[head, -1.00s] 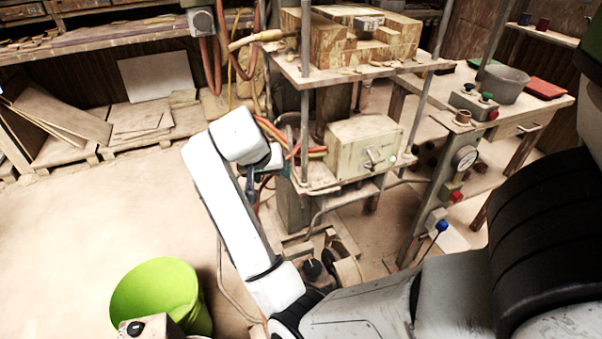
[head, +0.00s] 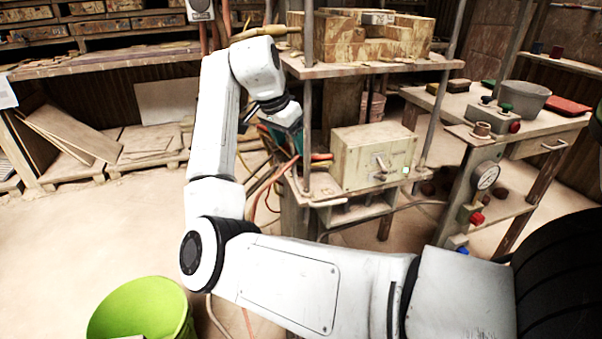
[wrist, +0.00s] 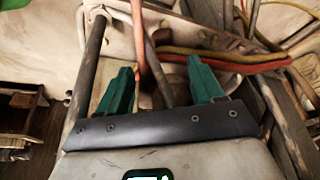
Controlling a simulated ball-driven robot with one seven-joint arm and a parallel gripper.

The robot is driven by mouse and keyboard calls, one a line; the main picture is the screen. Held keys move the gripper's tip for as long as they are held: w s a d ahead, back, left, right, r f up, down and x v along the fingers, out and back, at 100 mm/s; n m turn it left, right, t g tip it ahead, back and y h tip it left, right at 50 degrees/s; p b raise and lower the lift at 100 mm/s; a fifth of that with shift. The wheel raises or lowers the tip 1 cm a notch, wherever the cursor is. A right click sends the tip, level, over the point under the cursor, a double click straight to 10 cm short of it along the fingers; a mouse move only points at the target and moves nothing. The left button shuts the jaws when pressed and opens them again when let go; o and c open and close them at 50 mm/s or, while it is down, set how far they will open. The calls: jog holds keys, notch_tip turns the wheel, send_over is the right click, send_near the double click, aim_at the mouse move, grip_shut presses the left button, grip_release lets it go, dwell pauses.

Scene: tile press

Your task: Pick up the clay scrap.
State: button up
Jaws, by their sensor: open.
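I cannot make out the clay scrap for certain in either view. My gripper (wrist: 161,78) shows in the wrist view with its two teal fingers wide apart. Nothing is held between them. Hoses, one reddish and one grey, run past behind the gap. In the head view my gripper is mostly hidden by my own wrist, beside the left side of the press (head: 375,157). Red and orange hoses (head: 285,168) pass close to it there.
The press's upright posts (head: 309,110) and upper plate (head: 370,67) stand close to my arm. A side table with a grey bowl (head: 524,97) is at right. A lime-green bucket (head: 140,308) stands on the floor at lower left. The floor at left is open.

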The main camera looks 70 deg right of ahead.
aim_at(297, 168)
jog(key=x, duration=0.3)
jog(key=shift+f+b, duration=0.15)
jog(key=shift+b, duration=0.15)
jog(key=x, duration=0.1)
jog(key=b+x, duration=0.1)
jog(key=x, duration=0.3)
jog(key=shift+w+a+f+b, duration=0.15)
jog(key=shift+w+a+b, duration=0.05)
jog(key=shift+w+b, duration=0.15)
jog(key=c, duration=1.1)
jog(key=shift+c, duration=0.2)
